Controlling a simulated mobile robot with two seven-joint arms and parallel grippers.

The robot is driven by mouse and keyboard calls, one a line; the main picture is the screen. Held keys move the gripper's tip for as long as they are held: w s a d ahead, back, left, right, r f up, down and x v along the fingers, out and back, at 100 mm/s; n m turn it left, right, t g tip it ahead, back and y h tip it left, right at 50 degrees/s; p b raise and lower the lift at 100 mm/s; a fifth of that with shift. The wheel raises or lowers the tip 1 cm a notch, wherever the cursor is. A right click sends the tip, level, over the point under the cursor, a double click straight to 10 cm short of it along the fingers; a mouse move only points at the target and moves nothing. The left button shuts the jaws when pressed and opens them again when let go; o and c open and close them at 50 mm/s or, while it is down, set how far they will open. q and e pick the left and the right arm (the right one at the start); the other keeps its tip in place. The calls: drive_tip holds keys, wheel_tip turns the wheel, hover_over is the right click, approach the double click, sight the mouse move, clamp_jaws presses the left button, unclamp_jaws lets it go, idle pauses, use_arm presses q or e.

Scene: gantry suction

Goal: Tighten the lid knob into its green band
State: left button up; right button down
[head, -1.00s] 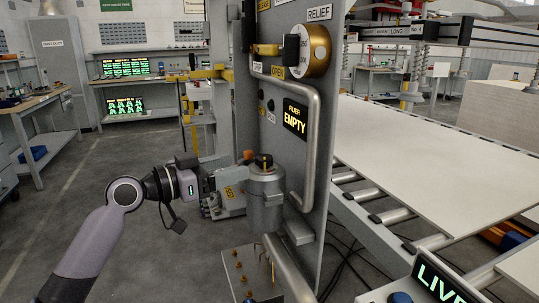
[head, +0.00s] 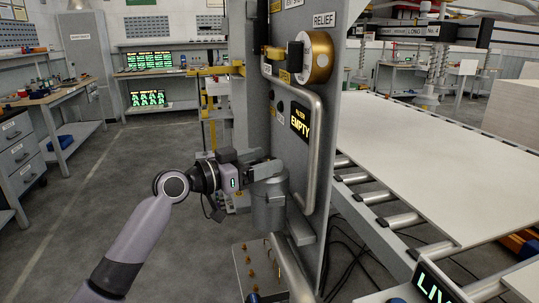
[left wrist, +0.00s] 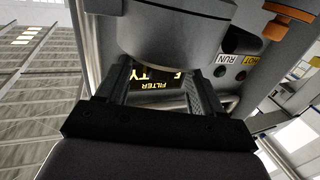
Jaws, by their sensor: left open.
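The grey filter canister (head: 268,208) is fixed upright to the front of the grey panel. My left gripper (head: 268,168) reaches in from the left, level with the canister's top and in front of its lid. In the left wrist view, my left gripper (left wrist: 160,88) has its two fingers spread apart, with the rounded grey canister (left wrist: 165,35) close by them. The black lid knob is hidden at the gripper in the head view, and I cannot tell whether it sits between the fingers. I see no green band. My right gripper is not in view.
A lit sign (head: 300,122) reads FILTER EMPTY beside a bent grey pipe (head: 316,150). A brass relief dial (head: 318,57) is higher on the panel (head: 285,75). A roller table with a white sheet (head: 420,150) lies right. Floor is clear at left.

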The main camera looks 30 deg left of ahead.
use_arm(q)
drive_tip(key=shift+x, duration=1.1)
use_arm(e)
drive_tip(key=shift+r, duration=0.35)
use_arm(q)
drive_tip(key=c, duration=1)
drive_tip(key=shift+o, duration=0.2)
drive_tip(key=shift+f, duration=0.15)
drive_tip(key=m+g+h+b, duration=0.1)
drive_tip(key=m+h+b, duration=0.1)
drive_tip(key=b, duration=0.4)
drive_tip(key=shift+f+g+h+b, duration=0.15)
drive_tip(key=shift+g+h+b, duration=0.15)
drive_tip(key=shift+h+b, duration=0.15)
drive_tip(key=shift+m+g+h+b, duration=0.65)
drive_tip(key=shift+h+b, duration=0.2)
drive_tip(key=shift+b, duration=0.15)
drive_tip(key=shift+m+g+h+b, duration=0.55)
drive_tip(key=shift+m+g+h, duration=0.2)
drive_tip(key=shift+h, duration=0.05)
drive_tip(key=shift+r, duration=0.25)
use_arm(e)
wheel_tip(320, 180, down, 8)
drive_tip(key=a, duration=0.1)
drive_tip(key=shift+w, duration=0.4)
